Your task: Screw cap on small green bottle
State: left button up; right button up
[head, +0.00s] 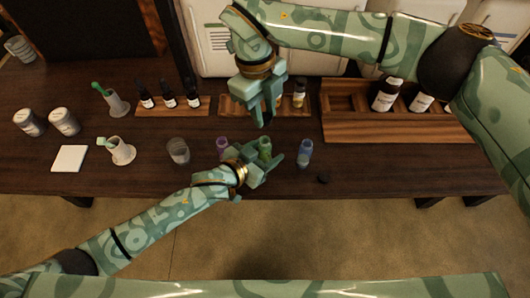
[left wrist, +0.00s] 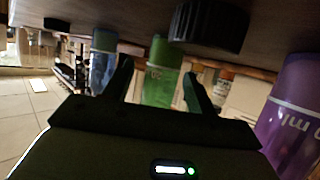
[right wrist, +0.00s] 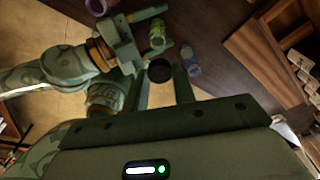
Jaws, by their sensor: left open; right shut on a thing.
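The small green bottle (head: 265,146) stands upright on the table between purple and blue bottles. My left gripper (head: 267,157) is open, with its fingers spread around the green bottle. In the left wrist view, the green bottle (left wrist: 159,82) shows between the fingertips (left wrist: 157,88). My right gripper (head: 265,122) points down behind the green bottle. In the right wrist view, a round black cap (right wrist: 159,70) sits between its fingers (right wrist: 163,82), which are shut on it. This cap cannot be made out in the head view.
A purple bottle (head: 222,145) and a blue bottle (head: 305,152) flank the green one. A black cap (head: 322,179) lies near the table's front edge. A black cap (left wrist: 208,27) also shows in the left wrist view; I cannot tell which. Wooden racks (head: 400,128) stand behind.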

pick_arm(q)
grip_shut()
pick_arm(e)
send_over(265, 140)
jog(key=shift+w+a+f, duration=0.15)
jog(key=shift+f, duration=2.35)
jog(key=shift+f, duration=0.9)
jog(key=shift+f, duration=0.55)
